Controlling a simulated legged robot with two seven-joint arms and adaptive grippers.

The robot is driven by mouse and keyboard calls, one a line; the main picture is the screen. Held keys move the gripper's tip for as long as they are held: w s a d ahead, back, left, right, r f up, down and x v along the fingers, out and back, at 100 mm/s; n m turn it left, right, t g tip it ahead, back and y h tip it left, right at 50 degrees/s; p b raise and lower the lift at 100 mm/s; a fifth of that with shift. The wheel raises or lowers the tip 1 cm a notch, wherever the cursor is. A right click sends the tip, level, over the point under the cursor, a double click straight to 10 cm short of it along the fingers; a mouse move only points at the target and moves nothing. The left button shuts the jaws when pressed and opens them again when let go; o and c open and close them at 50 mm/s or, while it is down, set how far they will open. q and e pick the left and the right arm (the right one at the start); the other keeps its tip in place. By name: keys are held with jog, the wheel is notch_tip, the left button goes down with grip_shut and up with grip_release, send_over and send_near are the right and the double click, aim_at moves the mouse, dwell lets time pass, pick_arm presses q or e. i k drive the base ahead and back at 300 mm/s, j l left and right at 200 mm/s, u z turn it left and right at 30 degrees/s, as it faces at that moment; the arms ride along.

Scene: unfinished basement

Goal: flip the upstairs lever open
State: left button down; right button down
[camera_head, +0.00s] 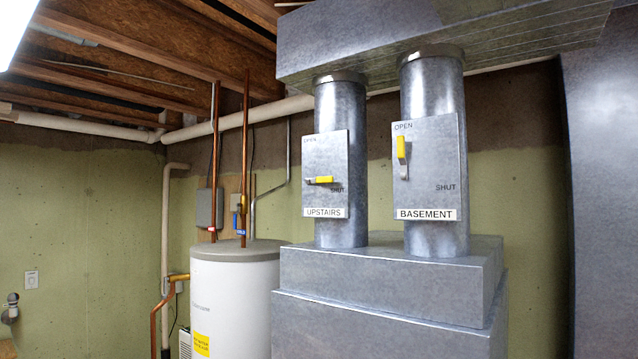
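The upstairs lever (320,180) is a small yellow-handled lever on a grey plate (325,150) on the left duct pipe. It lies horizontal, its yellow end pointing right toward the word SHUT. OPEN is printed at the plate's top left, and a label reading UPSTAIRS (325,212) is at the bottom. The basement lever (402,152) on the right pipe's plate stands upright, its yellow end up near OPEN. Neither of my grippers shows in the head view.
The two pipes rise from a stepped metal duct box (390,270) to an overhead duct (440,35). A white water heater (235,300) with copper pipes stands to the left. A large metal panel (605,180) is at the right. The space before the plates looks clear.

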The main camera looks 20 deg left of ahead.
aim_at(328, 178)
jog(key=i+j+z, duration=0.15)
jog(key=j, duration=0.65)
jog(key=i+j+z, duration=0.2)
jog(key=j, duration=0.55)
jog(key=j+z, duration=0.15)
jog(key=j, duration=0.65)
